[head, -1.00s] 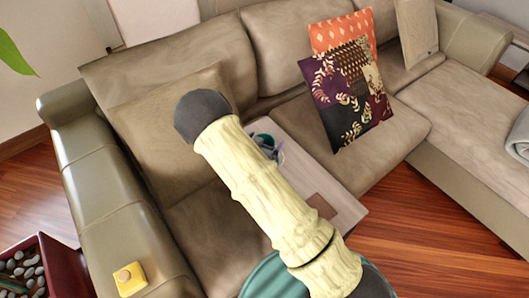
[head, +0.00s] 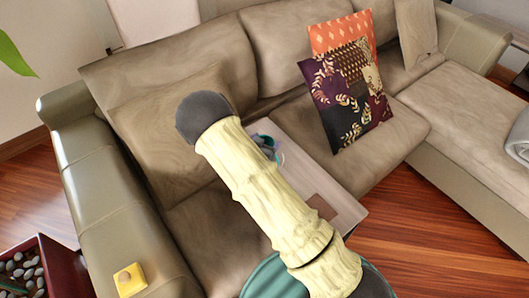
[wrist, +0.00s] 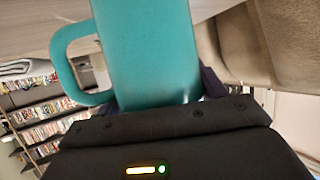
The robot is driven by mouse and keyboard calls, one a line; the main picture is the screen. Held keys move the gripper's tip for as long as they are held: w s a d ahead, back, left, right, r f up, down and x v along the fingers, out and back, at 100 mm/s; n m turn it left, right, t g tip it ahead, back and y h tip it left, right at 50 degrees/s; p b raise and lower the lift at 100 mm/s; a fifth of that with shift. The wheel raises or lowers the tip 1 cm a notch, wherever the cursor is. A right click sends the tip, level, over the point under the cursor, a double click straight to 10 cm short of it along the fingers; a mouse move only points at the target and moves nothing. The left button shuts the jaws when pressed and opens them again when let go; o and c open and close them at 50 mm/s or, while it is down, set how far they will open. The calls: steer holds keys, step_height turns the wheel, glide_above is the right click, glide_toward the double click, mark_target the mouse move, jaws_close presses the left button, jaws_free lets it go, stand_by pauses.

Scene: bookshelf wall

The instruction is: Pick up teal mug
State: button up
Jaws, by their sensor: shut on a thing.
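The teal mug (wrist: 150,55) fills the upper middle of the wrist view, with its handle to the left. My gripper (wrist: 165,125) is shut on it; the dark gripper body covers the lower end of the mug. In the head view a small part of the mug (head: 266,140) shows beside my arm, over the light wooden table. My arm hides most of the gripper there. I cannot tell whether the mug touches the table.
The light wooden table (head: 343,206) stands in front of the beige sofa (head: 200,70). A patterned cushion (head: 347,85) leans on the sofa. A yellow block (head: 130,280) sits on the left armrest. A dark red planter with stones (head: 60,270) is at lower left.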

steer(key=shift+r, duration=0.1)
step_height(320, 180, up, 10)
steer(key=shift+p, duration=0.4)
stand_by(0.5)
